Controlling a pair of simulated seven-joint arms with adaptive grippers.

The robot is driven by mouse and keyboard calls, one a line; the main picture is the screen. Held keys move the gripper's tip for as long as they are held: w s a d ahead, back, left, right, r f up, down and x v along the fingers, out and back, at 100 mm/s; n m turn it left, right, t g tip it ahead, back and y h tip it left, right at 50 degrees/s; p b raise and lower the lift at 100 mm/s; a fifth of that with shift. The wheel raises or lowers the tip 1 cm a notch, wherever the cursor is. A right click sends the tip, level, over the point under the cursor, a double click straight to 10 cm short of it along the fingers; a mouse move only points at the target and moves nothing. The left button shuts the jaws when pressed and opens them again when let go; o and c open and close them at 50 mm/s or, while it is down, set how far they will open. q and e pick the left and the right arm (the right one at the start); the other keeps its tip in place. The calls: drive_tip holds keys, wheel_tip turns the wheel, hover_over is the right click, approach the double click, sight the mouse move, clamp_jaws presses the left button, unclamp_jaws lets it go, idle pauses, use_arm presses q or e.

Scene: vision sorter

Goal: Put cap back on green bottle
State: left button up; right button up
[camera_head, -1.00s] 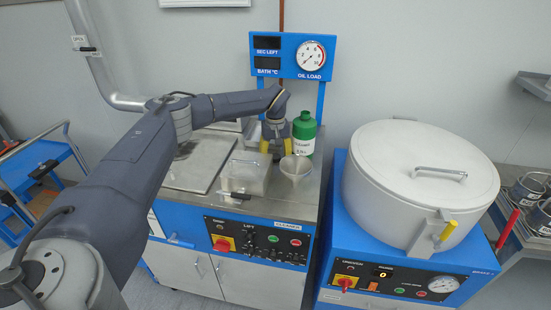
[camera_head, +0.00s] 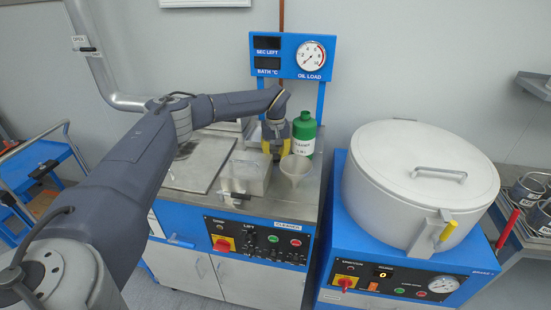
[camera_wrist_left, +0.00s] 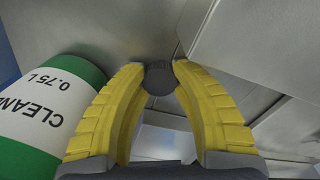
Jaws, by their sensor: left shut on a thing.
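The green bottle (camera_head: 304,136) with a white label stands upright at the back right of the cleaner's worktop. In the left wrist view the bottle (camera_wrist_left: 45,120) shows at the left, beside my fingers. My left gripper (camera_head: 276,152) points down just left of the bottle, apart from it. In the left wrist view the yellow fingers of my left gripper (camera_wrist_left: 159,82) are shut on a small dark grey round cap (camera_wrist_left: 159,77) at their tips. The cap is hidden in the head view. My right gripper is not in view.
A funnel-like grey cup (camera_head: 295,172) stands in front of the bottle. A metal box (camera_head: 246,178) stands left of it. The gauge panel (camera_head: 292,56) rises behind. A large lidded white drum (camera_head: 420,175) stands to the right.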

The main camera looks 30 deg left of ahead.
sight(275, 156)
use_arm(q)
wheel_tip(275, 156, up, 20)
idle(0.9)
idle(0.5)
